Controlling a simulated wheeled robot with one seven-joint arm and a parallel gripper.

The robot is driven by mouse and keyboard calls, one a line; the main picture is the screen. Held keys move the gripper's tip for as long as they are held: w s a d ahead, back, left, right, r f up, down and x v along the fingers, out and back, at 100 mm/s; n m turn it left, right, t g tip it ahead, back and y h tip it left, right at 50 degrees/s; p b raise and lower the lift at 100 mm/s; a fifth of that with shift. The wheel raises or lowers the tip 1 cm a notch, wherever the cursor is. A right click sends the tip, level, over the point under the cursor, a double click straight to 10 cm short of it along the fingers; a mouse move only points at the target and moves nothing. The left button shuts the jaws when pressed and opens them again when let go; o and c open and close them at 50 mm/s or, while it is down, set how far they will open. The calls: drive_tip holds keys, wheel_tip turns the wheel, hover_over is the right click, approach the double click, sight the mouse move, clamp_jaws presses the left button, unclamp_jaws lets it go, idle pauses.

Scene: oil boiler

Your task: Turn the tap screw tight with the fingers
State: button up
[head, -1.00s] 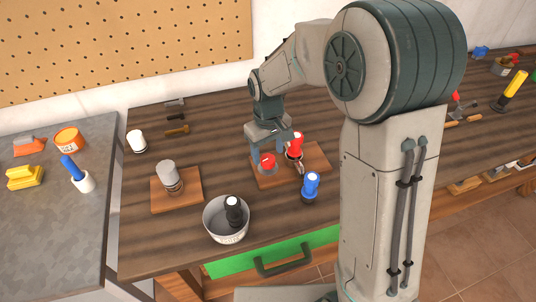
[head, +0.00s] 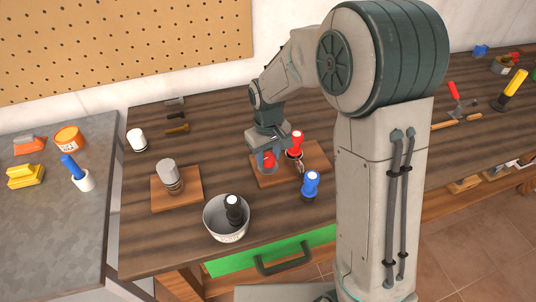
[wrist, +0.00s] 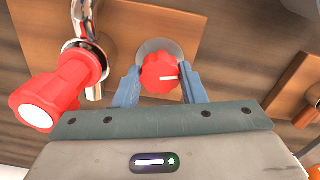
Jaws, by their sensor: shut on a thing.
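My gripper (wrist: 160,84) is shut on this knob, with one blue-grey finger on each side. In the head view my gripper (head: 267,160) is over the left part of the board (head: 318,158), with the red knob (head: 269,159) between its fingers. A red-handled tap with a metal body (wrist: 45,98) is just left of my gripper in the wrist view. In the head view this tap (head: 296,141) is to the right of the knob.
A metal bowl (head: 213,222) holding a black-capped piece (head: 234,208) is front left. A grey-topped piece (head: 169,175) stands on another board (head: 193,198).

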drive_tip(key=m+b, duration=0.2)
drive_tip(key=m, duration=0.3)
drive_tip(key=m+b, duration=0.1)
drive_tip(key=m, duration=0.4)
drive_tip(key=shift+m, duration=0.4)
drive_tip(key=m, duration=1)
drive_tip(key=shift+m, duration=0.3)
drive_tip(key=shift+w, duration=0.1)
drive_tip(key=o, duration=1)
